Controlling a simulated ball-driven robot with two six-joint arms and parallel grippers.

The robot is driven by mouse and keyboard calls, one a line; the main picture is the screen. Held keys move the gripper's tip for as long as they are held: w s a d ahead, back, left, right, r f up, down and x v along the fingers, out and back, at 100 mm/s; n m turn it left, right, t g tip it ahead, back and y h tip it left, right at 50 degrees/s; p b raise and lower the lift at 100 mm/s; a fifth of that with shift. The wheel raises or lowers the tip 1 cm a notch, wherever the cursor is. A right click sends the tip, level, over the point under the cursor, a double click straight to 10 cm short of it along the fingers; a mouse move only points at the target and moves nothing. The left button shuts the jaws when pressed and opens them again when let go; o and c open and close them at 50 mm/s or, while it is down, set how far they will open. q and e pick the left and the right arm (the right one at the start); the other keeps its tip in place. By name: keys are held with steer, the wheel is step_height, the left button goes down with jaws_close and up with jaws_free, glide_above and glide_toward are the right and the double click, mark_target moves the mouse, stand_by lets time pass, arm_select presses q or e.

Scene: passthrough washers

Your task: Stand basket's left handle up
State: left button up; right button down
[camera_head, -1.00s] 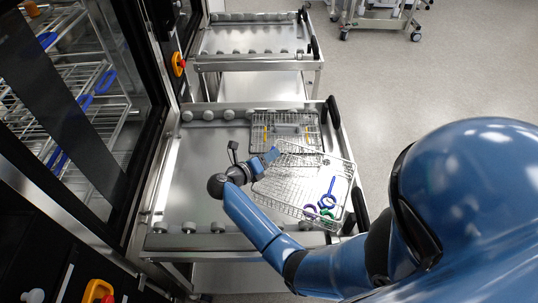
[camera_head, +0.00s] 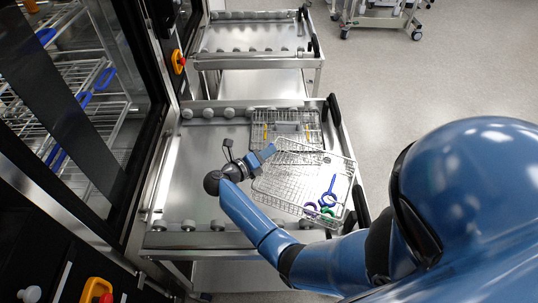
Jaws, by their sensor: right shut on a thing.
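The wire basket (camera_head: 285,187) sits on the steel cart in the head view, turned at an angle to the cart. It holds blue, green and purple ring-handled instruments (camera_head: 327,203) at its lower right. My right gripper (camera_head: 266,154) is at the basket's upper left corner and is shut on part of the basket there. The fingers cover the gripped part, so I cannot tell whether it is the left handle or the rim, nor how the handle stands. My left gripper is not in view.
A second wire basket (camera_head: 285,122) with yellow-marked contents lies behind on the same cart (camera_head: 195,160). Rollers line the cart's edges. A glass-doored washer (camera_head: 75,100) stands at left. Another cart (camera_head: 250,40) stands behind. Bare cart surface lies left of the baskets.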

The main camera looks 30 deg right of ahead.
steer(key=c, duration=1.2)
jaws_free()
steer(key=shift+o, duration=0.2)
steer(key=shift+a, duration=0.1)
steer(key=b+v, duration=0.2)
steer(key=v, duration=0.8)
steer(key=shift+a, duration=0.4)
